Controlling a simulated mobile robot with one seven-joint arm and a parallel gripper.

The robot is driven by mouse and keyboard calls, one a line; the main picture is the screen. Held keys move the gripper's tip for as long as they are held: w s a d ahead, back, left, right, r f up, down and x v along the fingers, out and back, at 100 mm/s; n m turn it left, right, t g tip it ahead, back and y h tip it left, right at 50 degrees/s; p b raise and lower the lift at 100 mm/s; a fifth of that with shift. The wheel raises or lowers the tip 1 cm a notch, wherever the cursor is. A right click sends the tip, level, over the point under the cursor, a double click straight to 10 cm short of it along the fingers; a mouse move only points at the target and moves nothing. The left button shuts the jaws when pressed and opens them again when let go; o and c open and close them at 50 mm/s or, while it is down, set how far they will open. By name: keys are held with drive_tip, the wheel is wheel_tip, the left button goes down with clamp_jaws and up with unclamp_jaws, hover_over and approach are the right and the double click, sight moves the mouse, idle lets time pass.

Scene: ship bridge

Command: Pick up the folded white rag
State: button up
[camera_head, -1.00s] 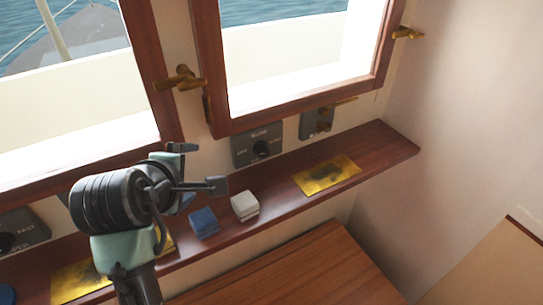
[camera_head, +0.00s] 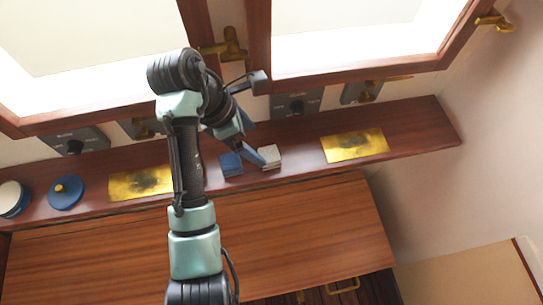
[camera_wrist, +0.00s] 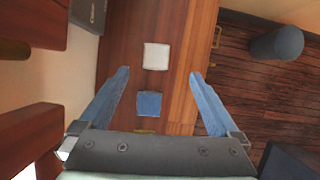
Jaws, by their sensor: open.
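The folded white rag (camera_head: 270,156) lies on the wooden shelf under the windows, just right of a folded blue cloth (camera_head: 231,165). In the wrist view the white rag (camera_wrist: 156,56) is beyond my fingertips and between their lines, with the blue cloth (camera_wrist: 149,104) nearer, between the fingers. My gripper (camera_wrist: 162,73) is open and empty, its two blue fingers spread wide. In the head view my gripper (camera_head: 262,158) reaches down close to the two cloths; the arm hides part of it. I cannot tell the exact height above the shelf.
Brass plates lie on the shelf to the right (camera_head: 354,145) and left (camera_head: 140,183). A blue round lid (camera_head: 66,192) and a white-topped round container (camera_head: 13,198) stand at the far left. Dark control boxes (camera_head: 297,104) are on the wall behind. The shelf between cloths and right plate is clear.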

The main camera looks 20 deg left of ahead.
sight(269, 154)
drive_tip(key=x, duration=0.4)
drive_tip(key=shift+w+d+f, duration=0.1)
drive_tip(key=shift+f, duration=0.2)
drive_tip(key=shift+w+a+x, duration=0.1)
drive_tip(key=shift+a+x, duration=0.05)
drive_tip(key=shift+x, duration=1.2)
drive_tip(key=shift+w+a+x, duration=0.1)
drive_tip(key=shift+x, duration=1.3)
drive_tip(key=c, duration=1.4)
wheel_tip(269, 154, up, 10)
drive_tip(key=shift+r, duration=0.1)
drive_tip(key=shift+c, duration=0.2)
